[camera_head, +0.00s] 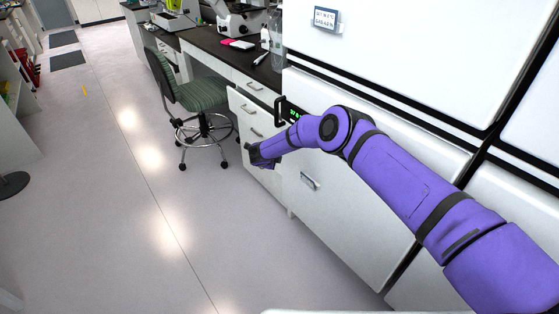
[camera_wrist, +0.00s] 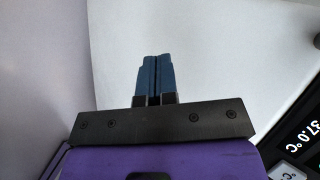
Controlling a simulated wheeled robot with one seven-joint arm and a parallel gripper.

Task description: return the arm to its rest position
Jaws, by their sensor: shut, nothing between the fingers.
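My purple arm reaches out from the lower right in the head view, in front of the white cabinet unit (camera_head: 345,205). My gripper (camera_head: 250,157) is at its far end, small and dark, in front of the white drawers under the bench. In the wrist view my gripper (camera_wrist: 153,62) shows two blue fingers side by side, shut with nothing between them. A pale, plain surface fills most of the view beyond the fingers. A black display panel (camera_wrist: 300,125) reading 37.0 °C is close by at the right edge.
A green swivel chair (camera_head: 200,95) stands left of the arm. A dark-topped bench (camera_head: 215,50) with a microscope (camera_head: 240,18) is behind it. The cabinet has a handle (camera_head: 310,181) near the forearm. The floor (camera_head: 110,200) at the left is clear.

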